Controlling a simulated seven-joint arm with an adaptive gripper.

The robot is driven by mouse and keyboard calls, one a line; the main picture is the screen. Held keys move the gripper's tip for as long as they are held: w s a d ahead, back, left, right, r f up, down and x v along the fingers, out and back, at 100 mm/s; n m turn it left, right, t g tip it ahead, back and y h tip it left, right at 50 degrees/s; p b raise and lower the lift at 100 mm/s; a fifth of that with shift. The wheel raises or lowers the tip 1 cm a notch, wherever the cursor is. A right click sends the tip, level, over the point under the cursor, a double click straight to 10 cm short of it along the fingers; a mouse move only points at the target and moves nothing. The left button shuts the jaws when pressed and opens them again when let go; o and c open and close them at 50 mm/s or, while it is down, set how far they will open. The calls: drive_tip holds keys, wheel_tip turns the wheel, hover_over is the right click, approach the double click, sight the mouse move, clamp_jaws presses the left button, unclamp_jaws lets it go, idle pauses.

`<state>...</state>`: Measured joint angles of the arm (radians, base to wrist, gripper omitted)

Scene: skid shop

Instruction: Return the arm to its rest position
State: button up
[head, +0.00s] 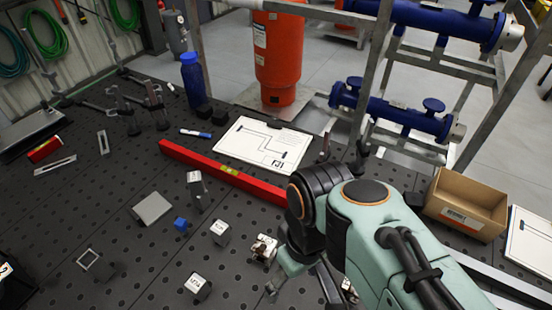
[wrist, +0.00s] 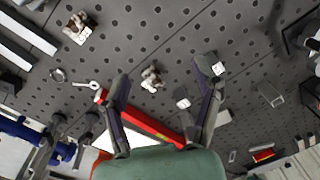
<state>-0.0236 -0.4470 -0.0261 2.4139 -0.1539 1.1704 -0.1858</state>
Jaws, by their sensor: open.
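My gripper (head: 299,290) is at the lower middle of the head view, over the dark perforated table, with my pale green arm coming in from the lower right. In the wrist view my gripper (wrist: 166,78) has its two fingers wide apart with nothing held between them. A small metal and brown part (wrist: 152,78) shows on the table between the fingers in that view; it also shows in the head view (head: 264,249), just left of my wrist. The height of the fingertips above the table is hard to tell.
A red spirit level (head: 220,172) lies behind my gripper, near a white drawing sheet (head: 262,145). Several small blocks, including a tagged one (head: 197,286), stand to the left. A cardboard box (head: 466,205) is right of my arm. Metal framing and blue pipework (head: 395,112) stand behind.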

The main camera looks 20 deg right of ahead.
drive_tip(key=s+f+m, duration=0.2)
drive_tip(key=s, duration=0.1)
drive_tip(key=shift+s+d+f+m, duration=0.1)
drive_tip(key=shift+s+d+m, duration=0.1)
drive_tip(key=shift+s+m, duration=0.1)
